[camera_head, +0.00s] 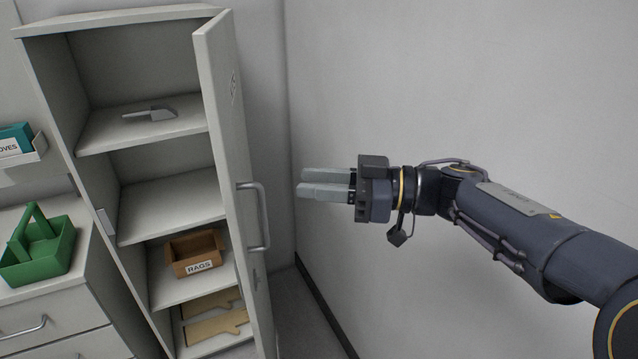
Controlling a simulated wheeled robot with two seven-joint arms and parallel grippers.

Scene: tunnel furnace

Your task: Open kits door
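A tall grey cabinet (88,176) stands at the left with its shelves showing. Its door (226,150) is hinged on the right side and stands open. A bar handle (265,216) is on the door's outer face. My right gripper (303,183) reaches in from the right and points left toward the door. It is to the right of the handle and apart from it. Its two fingers lie nearly side by side with a narrow gap, and nothing shows between them. My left gripper is not in view.
A grey scoop (150,113) lies on an upper shelf. A brown box marked RAGS (195,253) is lower, with tan flat pieces (215,326) below. A green caddy (40,250) stands on drawers at the left. A plain wall (460,80) fills the right.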

